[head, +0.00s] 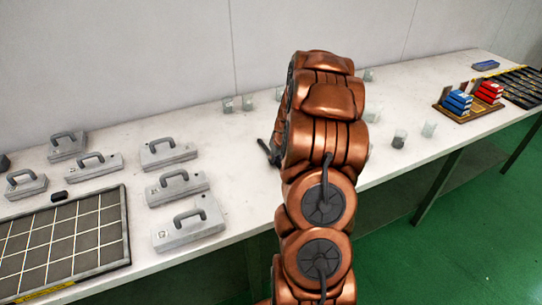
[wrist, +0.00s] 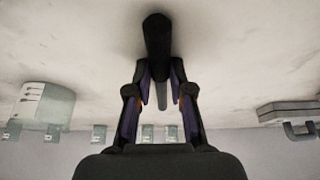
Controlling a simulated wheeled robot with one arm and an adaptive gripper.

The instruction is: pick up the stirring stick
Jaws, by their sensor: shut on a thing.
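The stirring stick (wrist: 157,36) shows in the wrist view as a thick dark handle with a thin grey rod. It lies between the two fingers of my gripper (wrist: 159,72), which are closed on it. The pale table surface is close around it, and I cannot tell whether the stick touches it. In the head view only a dark bit of my gripper (head: 270,152) shows left of my copper arm. The arm hides the stick there.
Clear beakers stand near the arm, two at its left (head: 228,105) and several at its right (head: 399,139). Grey handled blocks (head: 188,223) and a gridded tray (head: 122,222) are on the left. Blue boxes (head: 457,103) and red boxes (head: 489,92) stand at the right.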

